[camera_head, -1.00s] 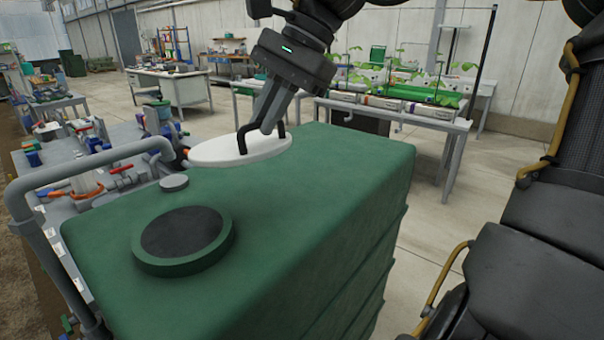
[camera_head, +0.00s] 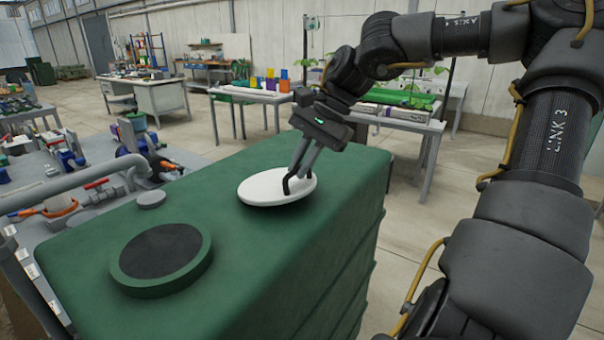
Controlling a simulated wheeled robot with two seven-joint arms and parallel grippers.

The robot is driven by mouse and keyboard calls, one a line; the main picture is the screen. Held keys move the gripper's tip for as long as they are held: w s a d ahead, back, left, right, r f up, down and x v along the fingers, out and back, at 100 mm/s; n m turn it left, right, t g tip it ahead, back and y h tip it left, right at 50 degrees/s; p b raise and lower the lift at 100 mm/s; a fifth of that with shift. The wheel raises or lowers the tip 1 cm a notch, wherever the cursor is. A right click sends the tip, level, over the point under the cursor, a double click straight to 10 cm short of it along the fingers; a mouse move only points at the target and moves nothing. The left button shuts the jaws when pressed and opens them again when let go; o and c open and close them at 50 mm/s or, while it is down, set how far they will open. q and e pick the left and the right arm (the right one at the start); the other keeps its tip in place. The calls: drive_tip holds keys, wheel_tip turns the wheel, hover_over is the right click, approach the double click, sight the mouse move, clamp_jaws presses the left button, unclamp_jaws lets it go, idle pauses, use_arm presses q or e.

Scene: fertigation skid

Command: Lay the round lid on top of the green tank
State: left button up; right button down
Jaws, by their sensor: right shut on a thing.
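The round lid (camera_head: 262,190) is a white disc with a black handle. My right gripper (camera_head: 297,172) is shut on the handle from above. The lid is over the far half of the top of the green tank (camera_head: 255,255), slightly tilted, with a shadow under its near edge. I cannot tell for sure whether it touches the top. On the near part of the tank top is a raised green ring with a dark round middle (camera_head: 160,252); the lid is apart from it, up and to the right. My left gripper is not in view.
A grey pipe (camera_head: 75,190) runs along the tank's left side, beside a bench with valves. Tables with plants (camera_head: 400,118) and coloured boxes stand behind. Open floor lies right of the tank.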

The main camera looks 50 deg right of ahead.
wheel_tip(320, 180, down, 3)
drive_tip(key=shift+r, duration=0.1)
drive_tip(key=c, duration=1.5)
unclamp_jaws()
drive_tip(key=v, duration=1.2)
